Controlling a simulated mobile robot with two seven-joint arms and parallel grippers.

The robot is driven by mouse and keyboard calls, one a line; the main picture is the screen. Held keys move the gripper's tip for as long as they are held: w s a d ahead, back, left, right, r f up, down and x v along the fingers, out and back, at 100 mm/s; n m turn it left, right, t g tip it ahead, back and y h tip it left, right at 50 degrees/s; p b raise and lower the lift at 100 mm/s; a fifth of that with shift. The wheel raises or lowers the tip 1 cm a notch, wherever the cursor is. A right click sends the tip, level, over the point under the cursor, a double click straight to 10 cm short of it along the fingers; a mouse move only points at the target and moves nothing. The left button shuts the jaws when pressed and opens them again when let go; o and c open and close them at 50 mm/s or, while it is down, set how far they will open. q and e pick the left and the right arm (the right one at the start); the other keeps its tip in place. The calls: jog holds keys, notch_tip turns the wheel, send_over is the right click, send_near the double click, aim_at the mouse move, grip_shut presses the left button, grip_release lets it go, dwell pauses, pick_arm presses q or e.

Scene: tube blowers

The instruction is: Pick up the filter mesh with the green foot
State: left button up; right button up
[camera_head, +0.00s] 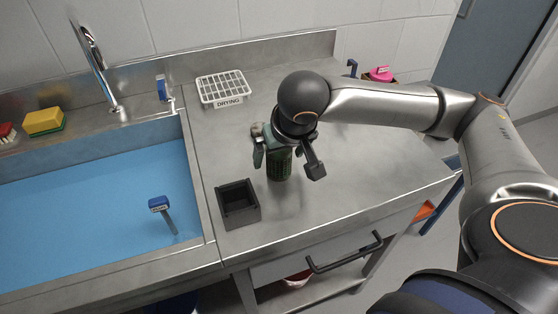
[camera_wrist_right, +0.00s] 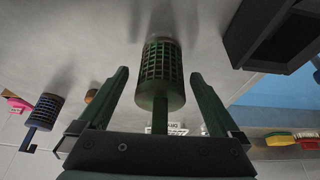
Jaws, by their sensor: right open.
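The filter mesh with the green foot (camera_head: 279,165) stands on the steel counter, partly hidden under my right wrist in the head view. In the right wrist view its dark green grid cylinder (camera_wrist_right: 161,62) is between the two fingers, with a green rod reaching toward the palm. My right gripper (camera_head: 287,163) is open, one finger on each side of the mesh. In the right wrist view (camera_wrist_right: 159,76) a gap shows between each fingertip and the mesh. My left gripper is not in view.
A black open box (camera_head: 223,203) stands to the left of the mesh. A white drying rack (camera_head: 222,90) lies behind. A mesh with a dark blue foot (camera_wrist_right: 46,108) stands apart.

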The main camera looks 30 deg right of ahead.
jog(key=shift+w+f, duration=0.15)
jog(key=shift+f, duration=0.15)
jog(key=shift+c, duration=0.3)
jog(key=c, duration=1.4)
